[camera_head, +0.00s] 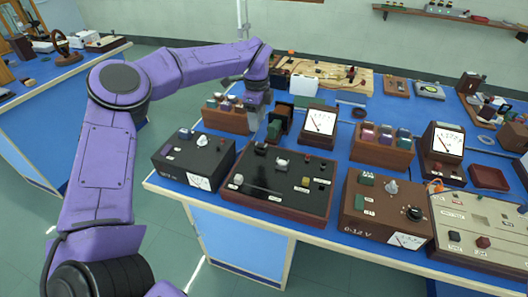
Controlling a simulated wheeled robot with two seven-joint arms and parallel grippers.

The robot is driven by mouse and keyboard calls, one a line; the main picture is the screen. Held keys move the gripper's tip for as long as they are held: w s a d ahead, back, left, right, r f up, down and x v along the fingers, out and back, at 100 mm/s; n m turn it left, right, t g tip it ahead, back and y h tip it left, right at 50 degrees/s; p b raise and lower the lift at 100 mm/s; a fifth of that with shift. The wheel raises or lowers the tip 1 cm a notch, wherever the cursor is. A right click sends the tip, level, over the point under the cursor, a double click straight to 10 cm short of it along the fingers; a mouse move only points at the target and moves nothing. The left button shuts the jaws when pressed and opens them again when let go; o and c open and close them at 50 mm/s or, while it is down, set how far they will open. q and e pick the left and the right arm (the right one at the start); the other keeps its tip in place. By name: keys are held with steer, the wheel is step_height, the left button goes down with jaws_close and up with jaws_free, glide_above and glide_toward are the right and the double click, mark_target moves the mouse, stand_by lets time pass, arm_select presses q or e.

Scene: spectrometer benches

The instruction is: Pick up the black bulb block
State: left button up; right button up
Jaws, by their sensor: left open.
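My left gripper (256,112) points down above the blue bench, at the right end of a brown wooden rack (224,122). It is open, and I see nothing held between its fingers. The rack holds several small blocks with pale or glassy tops. The black bulb block cannot be told apart for certain; at this size the small dark blocks look alike, and the gripper hides part of the rack's right end. A dark upright block (283,113) and a green block (274,130) stand just right of the gripper. My right gripper is not in view.
In front are a black meter box (195,158), a wide black panel (262,196) with small parts and a brown power box (376,205). A dial meter (319,125) and a second rack (381,154) stand to the right. The bench's front edge is close below.

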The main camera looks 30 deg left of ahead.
arm_select(q)
steer(key=p, duration=0.1)
glide_above(261, 144)
steer(key=f, duration=0.4)
steer(key=shift+s+a+f, duration=0.1)
steer(key=shift+a+f, duration=0.2)
steer(key=shift+f, duration=0.05)
steer(key=shift+f+p, duration=0.3)
steer(key=f, duration=0.1)
steer(key=f+p, duration=0.1)
steer(key=f, duration=0.2)
steer(key=shift+d+f+p, duration=0.1)
steer(key=shift+d+p, duration=0.25)
steer(key=shift+f, duration=0.35)
jaws_close()
